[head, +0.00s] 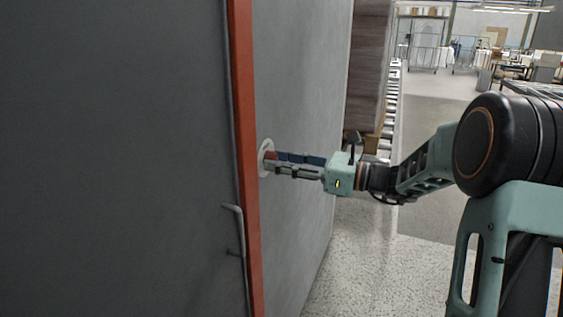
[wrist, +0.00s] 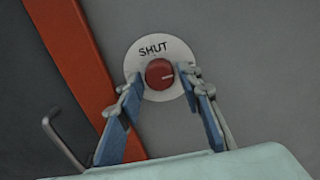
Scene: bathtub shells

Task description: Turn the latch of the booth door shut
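The latch is a red round knob (wrist: 160,73) on a white disc (wrist: 143,54) marked SHUT at the top. A pale line on the knob points right, away from the word. In the head view the disc (head: 264,146) sits on the grey wall just right of an orange upright, and the knob is mostly hidden by my fingers. My gripper (wrist: 162,84) is open, its blue-padded fingers on either side of the knob. A gap shows between knob and pads in the wrist view. My gripper (head: 272,162) reaches the disc from the right in the head view.
The orange upright (head: 243,130) separates the grey wall (head: 300,70) from a dark grey panel (head: 110,150). A bent metal handle (head: 239,225) stands out left of the upright. Stacked boards (head: 368,70) stand beyond the wall. The speckled floor (head: 370,265) below my arm is clear.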

